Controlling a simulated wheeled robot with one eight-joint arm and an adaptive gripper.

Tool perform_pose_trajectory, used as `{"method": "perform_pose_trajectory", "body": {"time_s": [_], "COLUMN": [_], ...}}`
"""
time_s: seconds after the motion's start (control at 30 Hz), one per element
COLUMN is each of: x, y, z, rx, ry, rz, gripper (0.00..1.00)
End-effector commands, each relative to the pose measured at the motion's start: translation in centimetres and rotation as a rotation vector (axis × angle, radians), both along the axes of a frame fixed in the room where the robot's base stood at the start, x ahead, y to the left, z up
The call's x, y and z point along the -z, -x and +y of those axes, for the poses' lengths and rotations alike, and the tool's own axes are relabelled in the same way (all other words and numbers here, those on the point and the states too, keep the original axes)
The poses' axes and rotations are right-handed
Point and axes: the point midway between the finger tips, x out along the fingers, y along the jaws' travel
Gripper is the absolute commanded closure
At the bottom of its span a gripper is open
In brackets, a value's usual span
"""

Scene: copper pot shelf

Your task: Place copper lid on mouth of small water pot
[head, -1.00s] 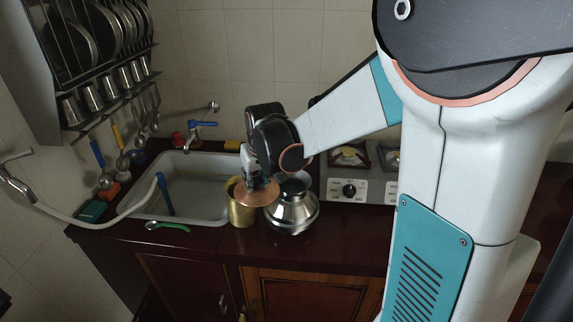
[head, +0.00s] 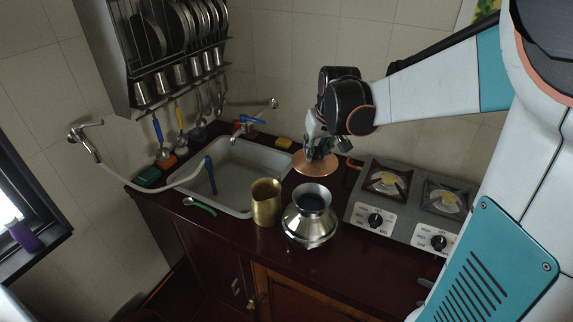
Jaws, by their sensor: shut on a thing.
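The copper lid (head: 316,164) is a flat round disc, held roughly level by my gripper (head: 314,146). My gripper is shut on the lid's top; its fingertips are partly hidden by the dark wrist. The lid appears behind the shiny silver water pot (head: 309,226), apart from it. The pot stands upright on the dark counter, with a round belly, a narrow neck and a flared, uncovered mouth. The lid's height above the counter is hard to tell.
A brass tumbler (head: 266,204) stands open just left of the pot. The sink (head: 232,203) with a tap (head: 245,124) is further left, a gas stove (head: 388,211) to the right. The dark counter (head: 240,231) is clear in front.

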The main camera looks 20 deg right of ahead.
Motion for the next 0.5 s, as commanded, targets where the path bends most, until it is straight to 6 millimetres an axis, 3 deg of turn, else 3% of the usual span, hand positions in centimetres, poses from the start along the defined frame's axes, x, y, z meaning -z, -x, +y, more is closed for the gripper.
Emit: {"method": "perform_pose_trajectory", "body": {"time_s": [0.03,0.3,0.5], "x": [1.5,7.8,10.1], "y": [-0.1,-0.1,0.0], "z": [0.0,0.0,0.0], "rx": [0.0,0.0,0.0], "ry": [0.0,0.0,0.0], "rz": [0.0,0.0,0.0], "gripper": [1.0,1.0,1.0]}}
